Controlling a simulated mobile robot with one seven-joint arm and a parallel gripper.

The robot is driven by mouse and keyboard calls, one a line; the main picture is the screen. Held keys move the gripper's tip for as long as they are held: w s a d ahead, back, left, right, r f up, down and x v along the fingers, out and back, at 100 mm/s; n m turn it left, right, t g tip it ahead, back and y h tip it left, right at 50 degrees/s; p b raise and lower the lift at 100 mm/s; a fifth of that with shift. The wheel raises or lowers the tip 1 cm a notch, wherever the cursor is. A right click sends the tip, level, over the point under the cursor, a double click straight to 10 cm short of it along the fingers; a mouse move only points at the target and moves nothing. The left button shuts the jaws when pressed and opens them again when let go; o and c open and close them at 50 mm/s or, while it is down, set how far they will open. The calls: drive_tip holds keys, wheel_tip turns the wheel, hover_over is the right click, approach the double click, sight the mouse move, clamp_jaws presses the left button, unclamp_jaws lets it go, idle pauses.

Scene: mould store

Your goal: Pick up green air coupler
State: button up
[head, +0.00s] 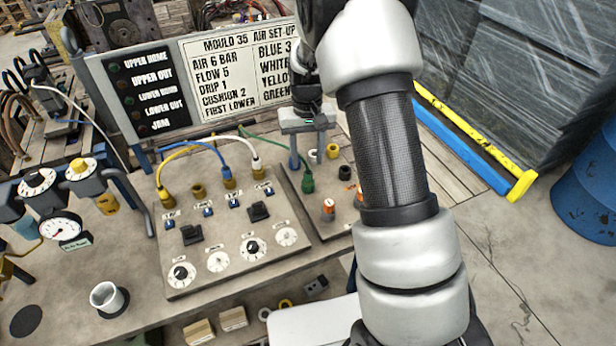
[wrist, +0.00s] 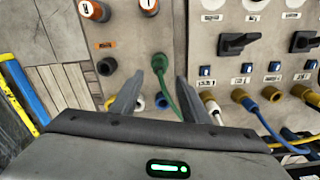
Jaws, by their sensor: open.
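The green air coupler (head: 308,182) stands on the smaller right-hand panel, with a thin green hose leading off from it. In the wrist view the green coupler (wrist: 160,64) lies just beyond the fingertips, roughly between their lines, and its hose runs back between the fingers. My gripper (wrist: 156,86) is open and empty. In the head view my gripper (head: 303,162) hangs over the back of that panel, beside and behind the coupler. My arm hides part of the panel's right side.
Yellow (head: 166,196), blue (head: 228,177) and white (head: 257,165) couplers with hoses stand on the larger left panel (head: 215,272). Orange-topped fittings (head: 328,207) stand in front of the green coupler. The set-up sign (head: 155,85) rises behind. A white cup (head: 107,298) stands front left.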

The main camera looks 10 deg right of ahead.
sight(308, 170)
drive_tip(key=shift+s+f+p, duration=0.15)
drive_tip(key=shift+f+p, duration=0.3)
drive_tip(key=shift+f, duration=2.6)
clamp_jaws()
